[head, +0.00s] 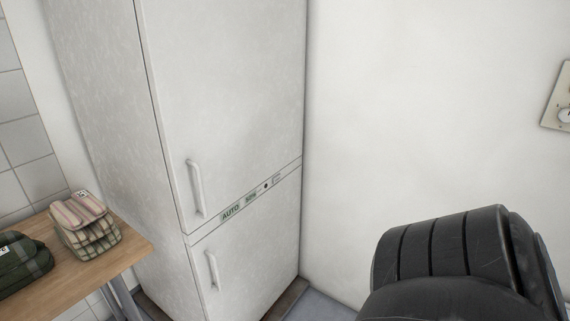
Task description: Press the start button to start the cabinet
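The cabinet (220,90) is tall and off-white, with an upper and a lower door, both closed, each with a white handle. A narrow control strip (245,199) runs between the doors. It carries a green "AUTO" label, a second small label and a small dark round button (265,186) toward its right. Which of these marks is the start button is too small to tell. Neither of my grippers is in view. A black, ribbed part at the lower right looks like part of my own arm, and nothing touches the cabinet.
A beige wall panel with a dial (560,98) is at the right edge. Some bare floor (320,306) shows right of the cabinet.

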